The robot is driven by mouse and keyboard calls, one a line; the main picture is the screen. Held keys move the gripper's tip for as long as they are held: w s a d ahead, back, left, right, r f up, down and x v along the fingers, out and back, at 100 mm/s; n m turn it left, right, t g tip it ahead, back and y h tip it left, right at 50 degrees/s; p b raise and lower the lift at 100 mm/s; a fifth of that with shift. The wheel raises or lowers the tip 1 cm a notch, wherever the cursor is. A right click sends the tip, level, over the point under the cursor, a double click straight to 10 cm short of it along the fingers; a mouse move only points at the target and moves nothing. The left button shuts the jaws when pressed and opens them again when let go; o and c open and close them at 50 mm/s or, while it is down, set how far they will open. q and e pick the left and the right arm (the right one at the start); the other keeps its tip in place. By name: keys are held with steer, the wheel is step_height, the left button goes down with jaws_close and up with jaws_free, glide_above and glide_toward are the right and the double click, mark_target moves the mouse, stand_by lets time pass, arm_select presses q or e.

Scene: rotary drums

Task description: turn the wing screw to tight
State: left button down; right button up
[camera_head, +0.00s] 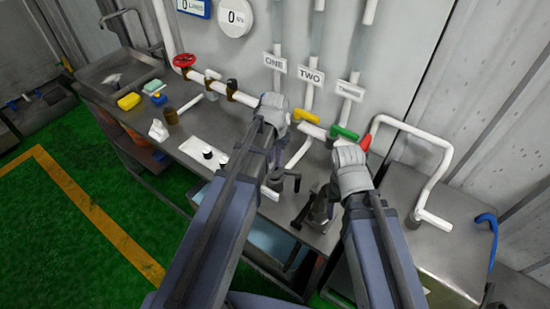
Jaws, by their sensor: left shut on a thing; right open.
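My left gripper (285,182) hangs below its bent wrist over the metal bench. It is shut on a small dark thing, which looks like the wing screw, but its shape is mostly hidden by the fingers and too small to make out. My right gripper (311,213) is low over the bench, to the right of the left one and nearer to me. Its dark fingers are open, and I see nothing held between them. How far the wing screw is turned cannot be seen.
Pipes with a red wheel (184,60), a yellow handle (306,116) and a green handle (344,132) stand along the wall. Green floor lies free at left.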

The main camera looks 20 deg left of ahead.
mark_target(275, 160)
arm_select(q)
steer(key=shift+m, duration=0.6)
steer(key=c, duration=0.8)
jaws_free()
steer(key=shift+r, duration=0.1)
step_height(275, 160, up, 8)
steer(key=p, duration=0.8)
steer(key=shift+f, duration=0.2)
